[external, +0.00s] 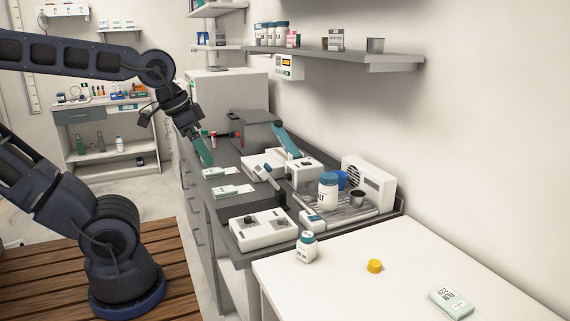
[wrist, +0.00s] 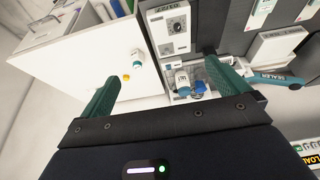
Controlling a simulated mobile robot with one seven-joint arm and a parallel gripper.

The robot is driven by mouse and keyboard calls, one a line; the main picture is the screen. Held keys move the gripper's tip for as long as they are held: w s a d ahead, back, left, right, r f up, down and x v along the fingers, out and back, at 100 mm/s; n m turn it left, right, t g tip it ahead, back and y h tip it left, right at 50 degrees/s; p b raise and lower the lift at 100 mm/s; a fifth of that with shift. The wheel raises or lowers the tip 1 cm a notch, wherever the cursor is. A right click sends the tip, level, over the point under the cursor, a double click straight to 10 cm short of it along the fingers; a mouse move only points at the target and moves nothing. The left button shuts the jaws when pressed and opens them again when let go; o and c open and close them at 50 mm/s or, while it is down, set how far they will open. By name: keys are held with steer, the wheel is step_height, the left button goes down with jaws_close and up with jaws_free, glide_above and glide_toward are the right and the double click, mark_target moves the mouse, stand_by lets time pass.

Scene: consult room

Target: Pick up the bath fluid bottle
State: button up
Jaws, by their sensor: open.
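In the wrist view this bottle (wrist: 182,80) is seen from above, between the fingers. A smaller white bottle with a teal lid (external: 306,248) stands on the white table; it also shows in the wrist view (wrist: 137,58). My gripper (external: 204,151) is open and empty, with green fingers, above the counter and apart from both bottles. It also shows in the wrist view (wrist: 161,70).
The grey tray (external: 365,212) also holds a blue item (external: 341,179) and a metal cup (external: 357,199), near a white vented unit (external: 369,184). A white knobbed device (external: 262,229) is in front.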

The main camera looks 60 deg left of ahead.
steer(key=c, duration=0.6)
steer(key=shift+c, duration=0.2)
